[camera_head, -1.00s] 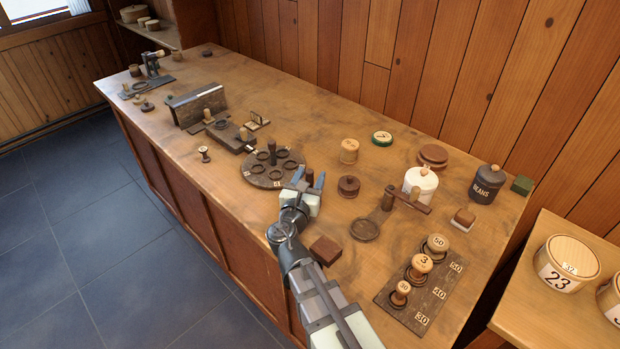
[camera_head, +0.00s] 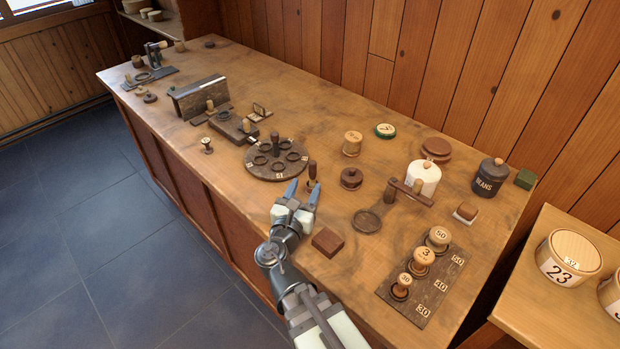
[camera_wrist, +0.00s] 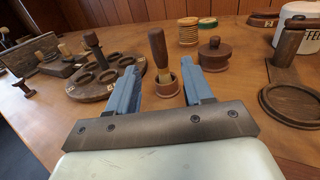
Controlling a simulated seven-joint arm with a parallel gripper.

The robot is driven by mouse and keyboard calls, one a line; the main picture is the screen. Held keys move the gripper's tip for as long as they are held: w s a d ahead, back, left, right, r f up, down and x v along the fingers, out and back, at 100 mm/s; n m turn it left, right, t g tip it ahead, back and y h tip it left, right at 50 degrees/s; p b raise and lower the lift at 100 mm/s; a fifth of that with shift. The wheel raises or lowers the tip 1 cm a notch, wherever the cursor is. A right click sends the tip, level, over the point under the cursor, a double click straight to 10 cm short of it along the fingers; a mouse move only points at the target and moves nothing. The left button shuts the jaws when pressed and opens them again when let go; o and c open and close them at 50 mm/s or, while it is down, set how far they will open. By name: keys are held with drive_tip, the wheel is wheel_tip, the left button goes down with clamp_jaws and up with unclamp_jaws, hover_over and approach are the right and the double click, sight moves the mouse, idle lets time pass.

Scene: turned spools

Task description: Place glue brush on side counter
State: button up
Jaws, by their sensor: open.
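The brush also shows in the wrist view (camera_wrist: 158,50). My gripper (camera_head: 304,190) is open and empty, on the near side of the brush. In the wrist view the brush and pot appear between my two blue fingers (camera_wrist: 158,76); I cannot tell whether they touch. The side counter (camera_head: 520,290) is at the right, lower than the long counter.
Lidded tubs (camera_head: 567,258) stand on the side counter, with bare wood in front of them. A brown block (camera_head: 327,242) lies right of my gripper. A lidded dark pot (camera_head: 351,178), a ring stand (camera_head: 366,221) and a numbered spool board (camera_head: 440,286) stand farther right.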

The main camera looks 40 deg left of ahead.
sight(311, 171)
idle(0.4)
drive_tip(key=shift+r, duration=0.55)
drive_tip(key=shift+x, duration=3.7)
clamp_jaws()
drive_tip(key=shift+r, duration=5)
